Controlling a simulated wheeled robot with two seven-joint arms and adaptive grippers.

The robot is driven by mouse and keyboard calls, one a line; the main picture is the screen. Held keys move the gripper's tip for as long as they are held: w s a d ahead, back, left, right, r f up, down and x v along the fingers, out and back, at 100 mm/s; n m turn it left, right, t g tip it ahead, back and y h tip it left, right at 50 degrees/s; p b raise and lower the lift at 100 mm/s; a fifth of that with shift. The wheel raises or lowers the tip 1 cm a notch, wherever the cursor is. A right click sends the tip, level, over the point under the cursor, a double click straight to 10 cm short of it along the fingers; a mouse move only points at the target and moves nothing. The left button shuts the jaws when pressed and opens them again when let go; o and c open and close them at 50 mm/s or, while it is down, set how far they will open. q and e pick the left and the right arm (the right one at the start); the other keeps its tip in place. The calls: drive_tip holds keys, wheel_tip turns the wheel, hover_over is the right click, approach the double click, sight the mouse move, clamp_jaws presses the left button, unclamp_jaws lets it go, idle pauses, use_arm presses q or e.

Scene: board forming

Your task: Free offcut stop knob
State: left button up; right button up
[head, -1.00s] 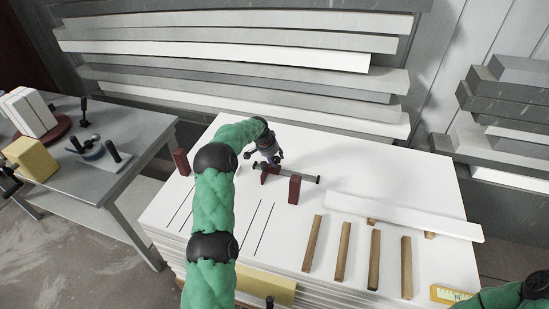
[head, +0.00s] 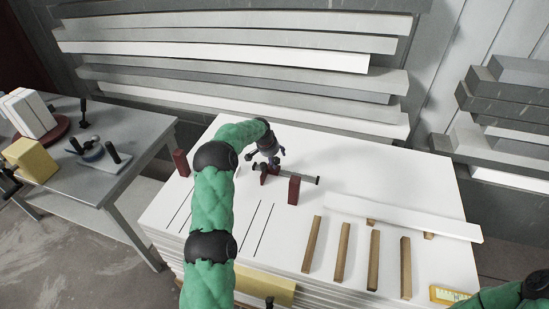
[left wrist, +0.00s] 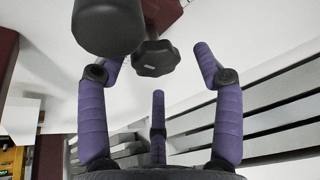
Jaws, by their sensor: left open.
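The offcut stop is a dark bar (head: 304,179) with dark red blocks (head: 293,190) on the white board stack. In the left wrist view a black lobed knob (left wrist: 155,60) shows between my purple fingers. My left gripper (head: 272,160) is at the left end of the bar, with its fingers open. In the left wrist view the left gripper (left wrist: 160,75) has its fingers spread around the knob, and I see no clear grip on it. A thick dark rounded cylinder (left wrist: 108,25) partly covers the left finger's tip side. My right gripper is out of view.
Several wooden strips (head: 374,260) and a long white board (head: 400,217) lie to the right on the stack. Another dark red block (head: 181,162) stands left of my arm. A grey table (head: 110,180) with tools is at the left. The stack's back right is clear.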

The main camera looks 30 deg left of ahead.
use_arm(q)
drive_tip(key=v, duration=1.2)
drive_tip(key=shift+w, duration=0.1)
